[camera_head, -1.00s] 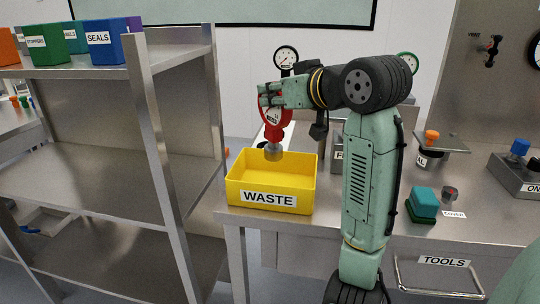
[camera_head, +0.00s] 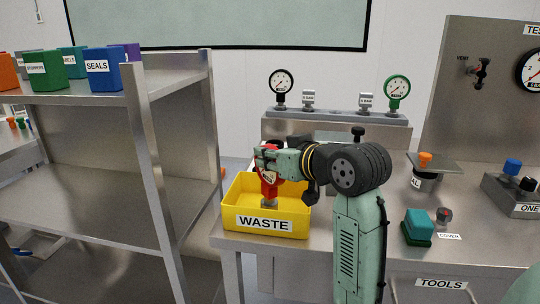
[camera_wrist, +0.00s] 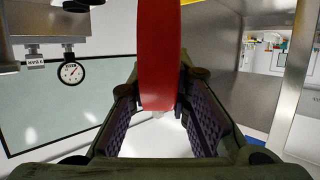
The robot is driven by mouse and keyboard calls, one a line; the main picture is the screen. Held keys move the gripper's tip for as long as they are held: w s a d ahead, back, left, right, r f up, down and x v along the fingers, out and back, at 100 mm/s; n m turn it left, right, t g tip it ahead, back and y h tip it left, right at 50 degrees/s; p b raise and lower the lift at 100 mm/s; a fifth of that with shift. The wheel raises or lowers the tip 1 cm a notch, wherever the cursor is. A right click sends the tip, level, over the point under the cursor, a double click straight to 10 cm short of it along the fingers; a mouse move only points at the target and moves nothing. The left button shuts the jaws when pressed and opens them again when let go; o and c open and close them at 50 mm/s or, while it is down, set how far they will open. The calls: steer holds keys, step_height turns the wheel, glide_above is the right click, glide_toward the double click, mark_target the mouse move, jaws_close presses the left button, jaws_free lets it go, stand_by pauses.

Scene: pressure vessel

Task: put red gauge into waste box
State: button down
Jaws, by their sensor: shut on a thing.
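The red gauge (camera_head: 270,188) is held in my gripper (camera_head: 268,160), with its grey stem pointing down inside the yellow waste box (camera_head: 265,222). The box carries a WASTE label and stands at the left front corner of the bench. In the wrist view the red gauge body (camera_wrist: 158,55) is large, between the two dark finger pads of my gripper (camera_wrist: 158,115). The gripper is shut on it. The gauge face is partly covered by the fingers. I cannot tell whether the stem touches the box floor.
A steel shelf (camera_head: 80,180) with labelled bins stands close to the left of the waste box. A black gauge (camera_head: 281,84) and a green gauge (camera_head: 397,90) stand on a rack behind my arm. A teal block (camera_head: 418,222) and a control box (camera_head: 515,195) lie to the right.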

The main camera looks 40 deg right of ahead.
steer(key=c, duration=1.5)
jaws_free()
steer(key=shift+f, duration=0.1)
steer(key=b+v, duration=0.2)
steer(key=v, duration=1)
steer(key=shift+r+b, duration=0.2)
steer(key=shift+b, duration=0.1)
